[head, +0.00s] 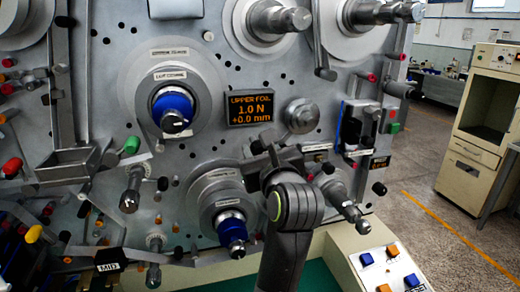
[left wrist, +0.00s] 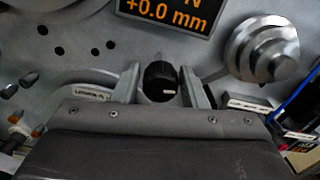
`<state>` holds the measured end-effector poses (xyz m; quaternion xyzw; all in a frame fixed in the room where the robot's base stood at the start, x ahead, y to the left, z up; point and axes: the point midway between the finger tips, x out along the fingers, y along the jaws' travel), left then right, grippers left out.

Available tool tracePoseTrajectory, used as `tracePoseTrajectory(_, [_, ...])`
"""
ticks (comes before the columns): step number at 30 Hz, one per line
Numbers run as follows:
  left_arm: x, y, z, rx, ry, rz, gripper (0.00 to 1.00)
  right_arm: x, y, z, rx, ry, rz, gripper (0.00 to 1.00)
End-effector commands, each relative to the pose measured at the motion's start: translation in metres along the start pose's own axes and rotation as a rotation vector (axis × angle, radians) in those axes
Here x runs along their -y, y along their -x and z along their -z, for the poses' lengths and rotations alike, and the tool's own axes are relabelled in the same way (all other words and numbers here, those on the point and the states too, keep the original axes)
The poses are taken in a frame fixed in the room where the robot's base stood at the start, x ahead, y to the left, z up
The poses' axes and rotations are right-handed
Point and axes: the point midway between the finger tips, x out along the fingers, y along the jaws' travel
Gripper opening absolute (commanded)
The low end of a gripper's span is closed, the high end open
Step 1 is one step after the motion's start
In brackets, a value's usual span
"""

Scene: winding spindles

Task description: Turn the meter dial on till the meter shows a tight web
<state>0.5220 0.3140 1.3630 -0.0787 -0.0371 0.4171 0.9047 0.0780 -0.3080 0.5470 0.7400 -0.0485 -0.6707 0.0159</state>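The meter (head: 249,108) is a dark display on the machine's grey panel, and it reads UPPER FOIL, 1.0 N, +0.0 mm in orange. Its lower part also shows in the left wrist view (left wrist: 165,15). The dial, a black knob (left wrist: 160,82) with a white mark, sits below the meter; in the head view my gripper hides it. My left gripper (head: 268,155) is up at the panel. In the left wrist view its two fingers (left wrist: 160,88) stand on either side of the knob, with a narrow gap seeming to show at each side. My right gripper is not in view.
A round metal knob (head: 301,115) is right of the meter. A blue-hubbed upper spindle (head: 172,110) and lower spindle (head: 231,230) jut out at the left and below. A handle (head: 343,205) sticks out right of my gripper. A control box (head: 388,268) stands at lower right.

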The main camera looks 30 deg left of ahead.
Motion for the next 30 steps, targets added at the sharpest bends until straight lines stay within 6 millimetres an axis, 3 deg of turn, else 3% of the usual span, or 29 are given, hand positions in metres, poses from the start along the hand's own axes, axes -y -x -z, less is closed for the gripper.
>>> tracePoseTrajectory(1, [0.000, 0.000, 0.000, 0.000, 0.000, 0.000, 0.32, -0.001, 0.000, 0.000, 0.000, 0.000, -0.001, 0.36])
tracePoseTrajectory(7, [0.000, 0.000, 0.000, 0.000, 0.000, 0.000, 0.07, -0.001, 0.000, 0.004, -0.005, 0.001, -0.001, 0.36])
tracePoseTrajectory(17, [0.001, 0.000, -0.001, 0.000, -0.056, 0.000, 0.07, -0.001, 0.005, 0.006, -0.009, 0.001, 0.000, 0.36])
tracePoseTrajectory(30, [0.002, 0.000, -0.003, -0.001, -0.378, 0.000, 0.07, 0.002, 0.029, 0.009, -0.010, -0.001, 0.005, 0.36])
